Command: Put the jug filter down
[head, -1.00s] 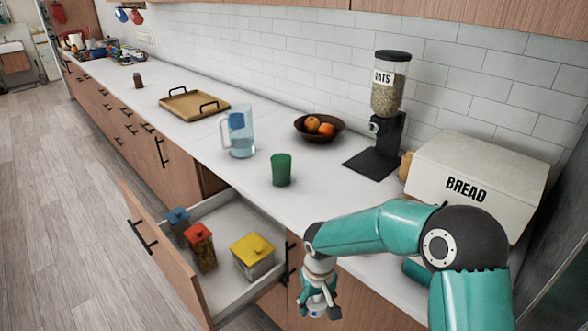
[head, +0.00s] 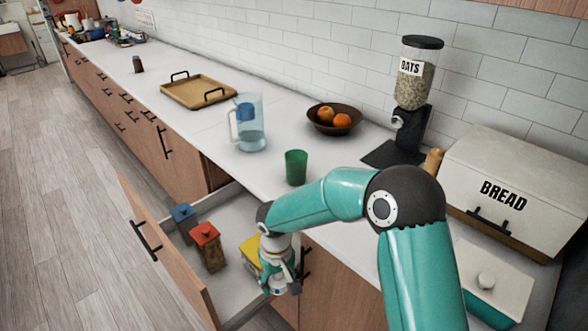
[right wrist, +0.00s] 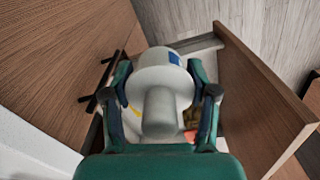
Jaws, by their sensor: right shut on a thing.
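The jug filter (right wrist: 160,88) is a white, rounded piece with a blue patch. In the right wrist view it sits between the two fingers of my right gripper (right wrist: 163,105), which is shut on it. In the head view my right gripper (head: 281,286) hangs at the near right end of the open drawer (head: 222,222), by the yellow-lidded canister, and largely hides the filter. A clear water jug (head: 250,128) with a blue part inside stands on the counter. My left gripper is in neither view.
The drawer holds canisters with blue (head: 183,212), red (head: 205,234) and yellow (head: 250,250) lids. On the counter are a green cup (head: 296,167), a fruit bowl (head: 322,126), a tray (head: 180,94), an oats dispenser (head: 412,95) and a bread box (head: 490,215).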

